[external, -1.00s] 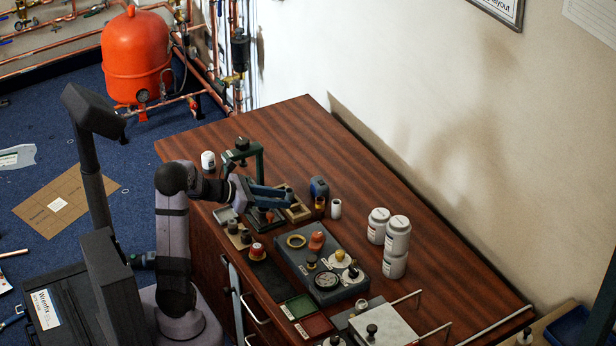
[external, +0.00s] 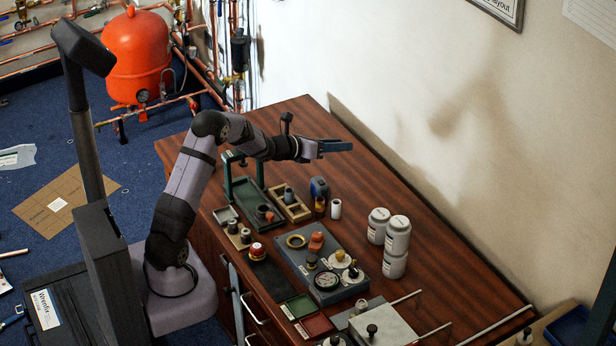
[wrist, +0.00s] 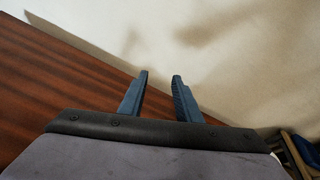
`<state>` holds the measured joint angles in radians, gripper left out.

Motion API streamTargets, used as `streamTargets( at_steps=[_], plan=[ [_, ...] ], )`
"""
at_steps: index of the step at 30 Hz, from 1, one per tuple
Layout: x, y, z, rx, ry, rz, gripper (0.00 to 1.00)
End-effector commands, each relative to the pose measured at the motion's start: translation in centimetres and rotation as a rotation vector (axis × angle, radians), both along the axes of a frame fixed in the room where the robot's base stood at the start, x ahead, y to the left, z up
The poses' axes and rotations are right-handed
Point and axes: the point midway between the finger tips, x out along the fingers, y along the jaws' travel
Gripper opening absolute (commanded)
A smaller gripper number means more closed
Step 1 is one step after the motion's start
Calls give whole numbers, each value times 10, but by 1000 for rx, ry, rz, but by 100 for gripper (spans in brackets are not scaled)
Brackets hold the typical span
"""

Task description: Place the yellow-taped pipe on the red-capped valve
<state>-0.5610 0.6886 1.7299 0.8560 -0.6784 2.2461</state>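My gripper (external: 340,147) is raised above the far part of the table, pointing right toward the wall. In the wrist view its two blue fingers (wrist: 160,85) stand apart with nothing between them. A small red-topped piece (external: 257,250) stands on a dark mat at the table's near left; it may be the red-capped valve, but is too small to be sure. I cannot clearly make out a yellow-taped pipe. Small copper-coloured pieces (external: 268,214) sit by the green stand, and short tan-banded cylinders (external: 245,236) stand left of the grey block.
A grey fixture block (external: 305,262) carries a yellow ring, an orange piece and a gauge. A green frame stand (external: 231,185) and wooden tray (external: 299,213) lie behind it. The far table end is clear.

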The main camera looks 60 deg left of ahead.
Motion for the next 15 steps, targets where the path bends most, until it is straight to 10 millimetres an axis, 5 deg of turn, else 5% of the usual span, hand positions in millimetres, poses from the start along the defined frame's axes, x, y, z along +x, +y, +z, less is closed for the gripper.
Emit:
streamTargets(
  at_steps=[3,8,11,15],
  plan=[
    [7,51,-2,-216,29,288,31],
    [-12,102,-27,-611,59,684,31],
    [-27,108,-42,-914,81,915,31],
    [-47,81,-66,-1365,152,1208,31]
  ],
)
